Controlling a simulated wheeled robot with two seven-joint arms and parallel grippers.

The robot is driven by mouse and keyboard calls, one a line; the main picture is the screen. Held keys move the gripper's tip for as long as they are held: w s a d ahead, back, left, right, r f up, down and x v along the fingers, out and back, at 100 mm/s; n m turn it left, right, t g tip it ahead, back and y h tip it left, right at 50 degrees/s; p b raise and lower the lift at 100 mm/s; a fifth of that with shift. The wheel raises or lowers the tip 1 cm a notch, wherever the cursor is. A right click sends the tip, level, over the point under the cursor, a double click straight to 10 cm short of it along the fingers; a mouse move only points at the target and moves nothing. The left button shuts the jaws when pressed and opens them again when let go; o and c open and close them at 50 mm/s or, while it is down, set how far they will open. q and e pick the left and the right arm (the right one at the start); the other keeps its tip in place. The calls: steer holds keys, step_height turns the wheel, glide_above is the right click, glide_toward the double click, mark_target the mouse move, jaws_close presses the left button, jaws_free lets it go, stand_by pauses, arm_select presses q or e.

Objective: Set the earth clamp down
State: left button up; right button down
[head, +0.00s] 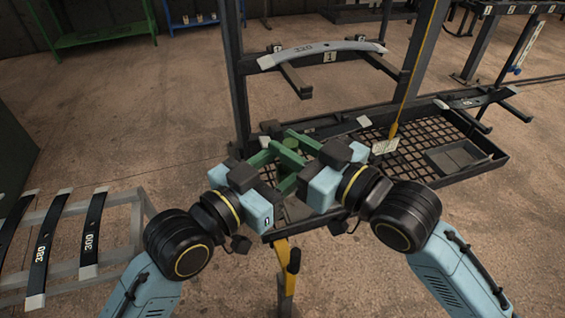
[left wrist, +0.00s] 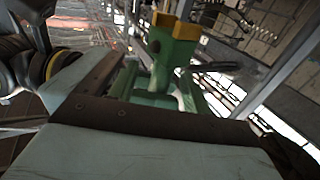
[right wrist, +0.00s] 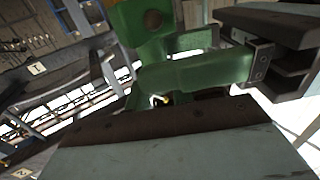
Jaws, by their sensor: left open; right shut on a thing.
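The earth clamp looks green with yellow jaw tips and a dark round pivot; it shows in the left wrist view (left wrist: 180,50) and, closer, in the right wrist view (right wrist: 135,22). In the head view it is hard to separate from the green fingers. My right gripper (head: 294,158) is shut on the clamp, over the near end of the mesh tray (head: 480,165). My left gripper (head: 278,165) is open, close beside it, its fingers on either side of the clamp in the left wrist view. I cannot tell whether they touch.
A dark rack behind the grippers holds a grey leaf spring (head: 325,49) on arms. A yellow cable (head: 417,65) hangs at the right above the tray. A yellow post (head: 286,280) stands in front. At the left is a pale rack with dark springs (head: 92,235).

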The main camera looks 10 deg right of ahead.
arm_select(q)
jaws_close()
arm_select(e)
steer(key=c, duration=1.1)
jaws_free()
steer(key=shift+c, duration=0.2)
steer(key=shift+r, duration=0.1)
